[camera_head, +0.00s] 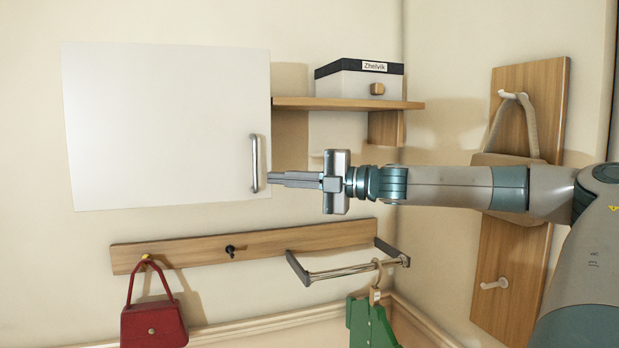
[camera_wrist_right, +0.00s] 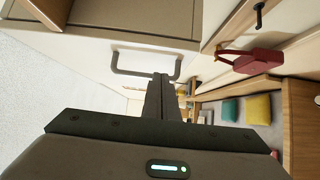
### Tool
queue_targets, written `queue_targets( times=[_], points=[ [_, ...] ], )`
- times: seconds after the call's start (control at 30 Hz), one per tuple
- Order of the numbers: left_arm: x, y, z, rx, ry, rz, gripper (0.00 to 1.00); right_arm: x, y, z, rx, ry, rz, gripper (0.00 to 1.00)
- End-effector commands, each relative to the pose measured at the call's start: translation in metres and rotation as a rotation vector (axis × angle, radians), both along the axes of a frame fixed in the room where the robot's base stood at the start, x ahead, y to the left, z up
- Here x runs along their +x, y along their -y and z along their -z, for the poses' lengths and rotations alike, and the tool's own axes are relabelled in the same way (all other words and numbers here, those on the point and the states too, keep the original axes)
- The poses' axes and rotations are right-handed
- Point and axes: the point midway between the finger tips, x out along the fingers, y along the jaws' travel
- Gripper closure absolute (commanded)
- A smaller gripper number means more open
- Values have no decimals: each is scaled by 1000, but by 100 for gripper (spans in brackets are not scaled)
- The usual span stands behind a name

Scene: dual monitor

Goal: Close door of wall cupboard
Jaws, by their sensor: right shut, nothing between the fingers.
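The wall cupboard's white door (camera_head: 165,125) fills the upper left of the head view. Its metal handle (camera_head: 254,163) is near its right edge. In the right wrist view the door (camera_wrist_right: 125,38) is seen at a grazing angle beside the cupboard's side panel (camera_wrist_right: 135,16), with the handle (camera_wrist_right: 147,66) standing out. The door lies flat or nearly flat against the cupboard; I cannot tell whether a small gap is left. My right gripper (camera_head: 270,179) is shut and empty, its tips close to the handle; contact is unclear. My left gripper is not in view.
A wooden shelf (camera_head: 340,104) with a storage box (camera_head: 360,80) is right of the cupboard. Below are a hook rail (camera_head: 200,248), a red bag (camera_head: 153,324) and a metal bar (camera_head: 345,271). A wooden panel (camera_head: 515,270) with a hanging bag is behind my right arm.

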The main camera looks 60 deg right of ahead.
Motion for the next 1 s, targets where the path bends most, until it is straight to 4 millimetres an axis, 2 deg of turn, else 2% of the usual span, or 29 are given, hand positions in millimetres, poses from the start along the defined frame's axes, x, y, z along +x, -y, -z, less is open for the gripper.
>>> queue_targets(
  times=[0.3, 0.6, 0.8, 1.0],
  points=[
    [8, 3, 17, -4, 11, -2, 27, -3, 35, 4, -2, -1, 5, 100],
    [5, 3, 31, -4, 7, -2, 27, -6, 73, 2, -2, 0, 2, 100],
    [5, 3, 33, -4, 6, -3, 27, -7, 83, 1, -1, -1, 1, 100],
    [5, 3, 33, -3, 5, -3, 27, -8, 84, 0, -1, -2, 0, 100]
  ],
)
